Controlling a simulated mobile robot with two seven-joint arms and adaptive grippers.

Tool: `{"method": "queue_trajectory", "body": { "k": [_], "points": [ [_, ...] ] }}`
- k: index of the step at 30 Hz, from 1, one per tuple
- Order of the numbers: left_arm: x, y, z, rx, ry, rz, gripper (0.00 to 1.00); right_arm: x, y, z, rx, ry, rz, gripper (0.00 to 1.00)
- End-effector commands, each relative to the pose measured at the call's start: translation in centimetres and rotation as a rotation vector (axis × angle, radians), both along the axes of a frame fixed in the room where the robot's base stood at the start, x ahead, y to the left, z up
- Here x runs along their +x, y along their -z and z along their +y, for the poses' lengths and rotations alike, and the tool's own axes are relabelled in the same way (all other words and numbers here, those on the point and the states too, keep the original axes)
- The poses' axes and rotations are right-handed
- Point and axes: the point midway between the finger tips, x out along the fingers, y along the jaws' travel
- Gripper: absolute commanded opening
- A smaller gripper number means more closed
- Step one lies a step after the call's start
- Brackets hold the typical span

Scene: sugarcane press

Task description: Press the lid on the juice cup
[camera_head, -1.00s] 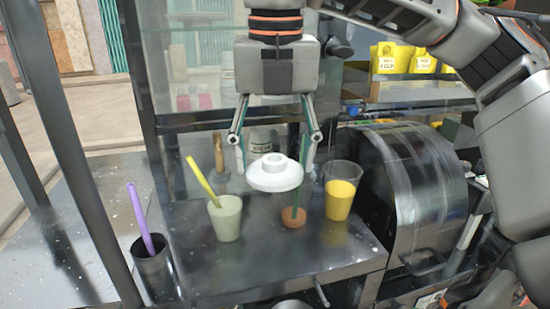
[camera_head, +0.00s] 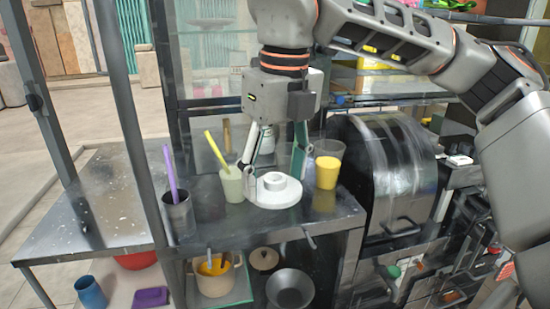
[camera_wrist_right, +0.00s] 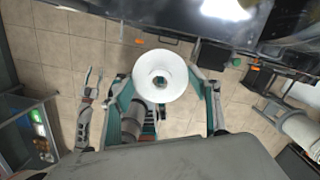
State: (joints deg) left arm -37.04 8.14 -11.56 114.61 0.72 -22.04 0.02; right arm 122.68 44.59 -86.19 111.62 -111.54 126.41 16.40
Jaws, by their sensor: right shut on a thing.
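My right gripper (camera_head: 278,172) is shut on a white round lid (camera_head: 273,194) with a raised centre, held level. In the right wrist view the lid (camera_wrist_right: 160,76) sits between the fingers, with floor tiles below it. A clear cup of yellow juice (camera_head: 327,172) stands upright and uncovered on the dark counter, right of and behind the lid. A pale green cup (camera_head: 232,185) with a yellow straw stands to the left, partly behind a finger. My left gripper seems to show at the left of the wrist view (camera_wrist_right: 92,78); its opening is unclear.
A dark cup (camera_head: 178,215) with a purple straw stands at the counter's left. A large dark drum machine (camera_head: 385,175) is at the right. A pot (camera_head: 217,280) and bowl (camera_head: 290,288) stand on a shelf below. The counter's front edge (camera_head: 300,232) lies below the lid in the picture.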

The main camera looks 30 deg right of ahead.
Motion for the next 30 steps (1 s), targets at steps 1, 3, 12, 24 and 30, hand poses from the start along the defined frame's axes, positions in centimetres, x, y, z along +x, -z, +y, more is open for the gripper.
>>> {"method": "queue_trajectory", "body": {
  "k": [1,3,12,24,30],
  "points": [
    [0.0,0.0,0.0,0.001,0.001,0.0,0.4,0.3,0.9,-0.2,0.003,-0.107,0.005,0.56],
    [0.0,0.0,0.0,0.002,0.001,0.001,0.4,0.5,1.9,-0.3,0.002,-0.268,0.008,0.56],
    [1.1,-0.7,-0.2,-0.003,-0.001,-0.021,0.4,1.5,6.2,-0.8,0.0,-0.937,0.01,0.56],
    [0.8,-0.5,-0.2,-0.004,0.001,-0.016,0.4,1.9,12.1,-1.4,-0.004,-1.803,0.011,0.56],
    [0.2,-0.2,-0.2,-0.004,0.0,-0.005,0.4,1.8,15.1,-1.8,-0.005,-2.245,0.011,0.56]
  ]
}}
